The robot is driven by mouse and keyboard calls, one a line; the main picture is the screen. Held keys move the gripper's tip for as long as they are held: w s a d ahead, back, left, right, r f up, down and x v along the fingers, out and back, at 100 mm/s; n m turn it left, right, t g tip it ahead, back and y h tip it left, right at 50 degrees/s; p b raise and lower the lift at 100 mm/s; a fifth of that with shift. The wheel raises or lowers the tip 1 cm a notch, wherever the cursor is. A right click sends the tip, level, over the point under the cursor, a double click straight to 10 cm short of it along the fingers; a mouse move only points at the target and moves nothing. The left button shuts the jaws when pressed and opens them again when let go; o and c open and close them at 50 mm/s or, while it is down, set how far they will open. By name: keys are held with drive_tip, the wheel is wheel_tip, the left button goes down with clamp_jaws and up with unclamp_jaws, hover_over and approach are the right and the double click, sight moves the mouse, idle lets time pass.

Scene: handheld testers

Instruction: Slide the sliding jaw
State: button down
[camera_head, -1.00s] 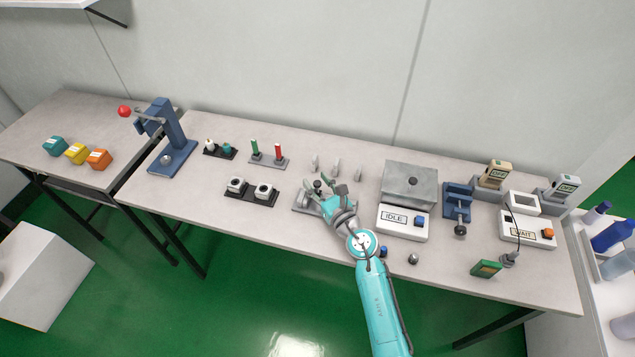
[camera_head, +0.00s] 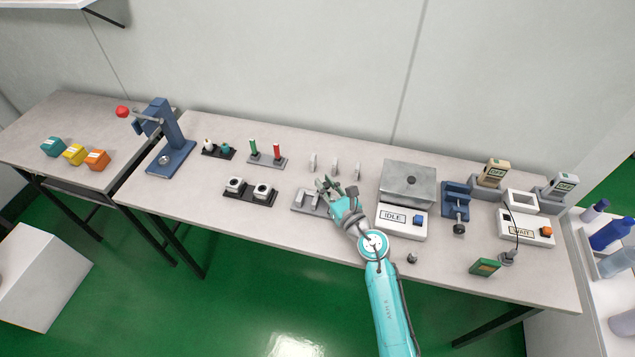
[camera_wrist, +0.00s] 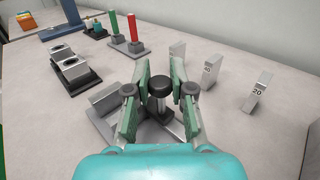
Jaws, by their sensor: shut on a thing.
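A grey fixture (camera_head: 300,206) with a flat base and raised jaw blocks sits mid-table; in the wrist view its fixed block and base (camera_wrist: 104,108) show at the left of the fingers. The sliding jaw carries an upright black knob (camera_wrist: 159,92). My gripper (camera_wrist: 161,76) is shut on this knob, with one green finger on each side. In the head view my gripper (camera_head: 332,187) is over the right part of the fixture. The fingers hide much of the sliding jaw.
Several upright grey blocks (camera_head: 335,166) stand behind the fixture, one marked 20 (camera_wrist: 256,92). A black tray with two sockets (camera_head: 250,195) is to the left. A grey box (camera_head: 408,182) and the IDLE unit (camera_head: 401,223) stand close on the right.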

drive_tip(key=shift+s+d, duration=0.1)
drive_tip(key=shift+d, duration=0.15)
drive_tip(key=c, duration=1)
unclamp_jaws()
drive_tip(key=v, duration=1.2)
